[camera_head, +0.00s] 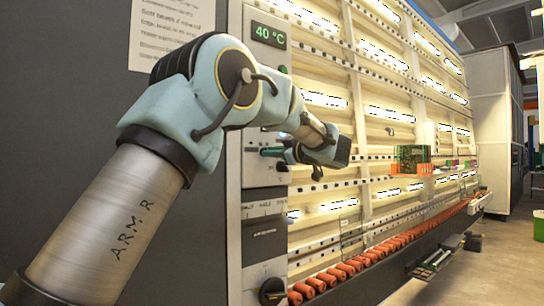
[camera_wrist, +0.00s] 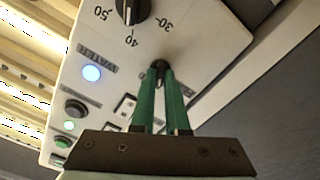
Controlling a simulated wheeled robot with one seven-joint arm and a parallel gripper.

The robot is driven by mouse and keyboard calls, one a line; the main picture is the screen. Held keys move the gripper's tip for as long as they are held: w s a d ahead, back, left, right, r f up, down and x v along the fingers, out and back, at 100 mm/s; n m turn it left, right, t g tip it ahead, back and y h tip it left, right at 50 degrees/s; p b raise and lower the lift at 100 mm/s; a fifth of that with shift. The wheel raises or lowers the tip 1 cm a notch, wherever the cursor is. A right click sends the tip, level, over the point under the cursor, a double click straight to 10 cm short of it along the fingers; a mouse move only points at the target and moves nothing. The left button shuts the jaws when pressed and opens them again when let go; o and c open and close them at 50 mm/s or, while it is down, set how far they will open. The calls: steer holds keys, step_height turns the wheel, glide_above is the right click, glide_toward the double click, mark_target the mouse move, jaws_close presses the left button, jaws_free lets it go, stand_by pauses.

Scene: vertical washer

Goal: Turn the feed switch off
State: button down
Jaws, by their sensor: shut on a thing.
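My gripper's green fingers (camera_wrist: 160,80) reach the light control panel (camera_wrist: 205,35) in the wrist view. Their tips are closed on a small dark switch lever (camera_wrist: 159,64). It sits where the feed switch would be, but its label is mostly hidden by the fingers, and I cannot tell its on or off position. In the head view my gripper (camera_head: 272,152) points left at the panel (camera_head: 262,185), and the lever is hidden there.
A dark button (camera_wrist: 75,108) and a green button (camera_wrist: 63,141) are farther left. In the head view, a 40 °C display (camera_head: 269,36) is above and orange rollers (camera_head: 345,269) line the base.

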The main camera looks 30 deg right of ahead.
stand_by(0.4)
steer(key=c, duration=0.9)
jaws_free()
steer(key=shift+s, duration=0.1)
steer(key=s+b, duration=0.1)
steer(key=s, duration=0.2)
steer(key=s+d, duration=0.1)
steer(key=s, duration=0.3)
steer(key=s+d+b, duration=0.1)
steer(key=s, duration=0.2)
steer(key=shift+s+b, duration=0.2)
steer(key=shift+b, duration=0.15)
